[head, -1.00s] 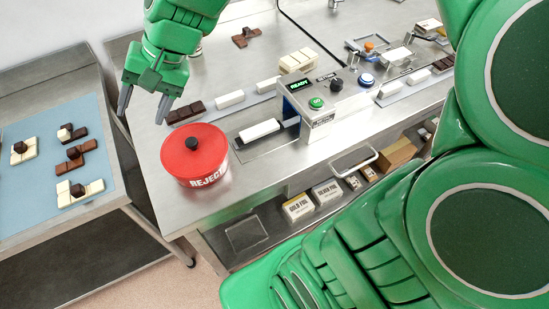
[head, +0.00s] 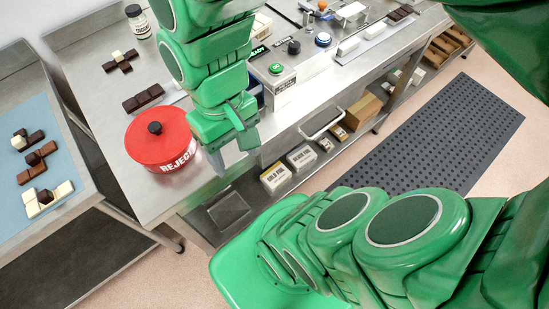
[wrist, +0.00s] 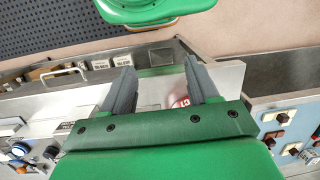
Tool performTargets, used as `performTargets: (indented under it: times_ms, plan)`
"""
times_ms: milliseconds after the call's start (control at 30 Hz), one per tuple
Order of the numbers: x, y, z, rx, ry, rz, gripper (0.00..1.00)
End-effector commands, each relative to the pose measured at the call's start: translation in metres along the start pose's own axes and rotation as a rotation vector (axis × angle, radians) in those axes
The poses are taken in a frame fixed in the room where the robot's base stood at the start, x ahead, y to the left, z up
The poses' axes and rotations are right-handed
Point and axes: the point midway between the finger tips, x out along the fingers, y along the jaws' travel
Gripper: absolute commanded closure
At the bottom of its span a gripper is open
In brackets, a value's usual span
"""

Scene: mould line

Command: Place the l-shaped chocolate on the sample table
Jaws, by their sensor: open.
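A dark chocolate piece with a white block (head: 123,61) lies at the back left of the steel bench in the head view; I cannot tell for sure whether it is the L-shaped one. The side table at the left, with a blue mat (head: 14,172), seems to be the sample table and bears several dark and white pieces. The mat also shows in the wrist view (wrist: 285,155). My gripper (head: 234,151) is open and empty over the bench's front edge, right of the red tin. Its spread fingers show in the wrist view (wrist: 160,75). My arm hides part of the bench.
The red REJECT tin (head: 161,140) stands at the bench's left front corner, with a dark bar (head: 143,97) behind it. A control box (head: 285,75) with buttons stands right of my gripper. A jar (head: 137,22) stands at the back.

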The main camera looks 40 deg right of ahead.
Motion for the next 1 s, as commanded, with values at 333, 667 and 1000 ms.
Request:
performTargets:
  times_ms: [333, 667, 1000]
  plan:
    - [-0.010, 0.024, -0.015, 0.059, 0.020, 0.066, 0.40]
    - [-0.047, 0.025, -0.096, 0.017, 0.085, 0.039, 0.40]
    - [-0.074, 0.033, -0.187, -0.022, 0.142, 0.002, 0.40]
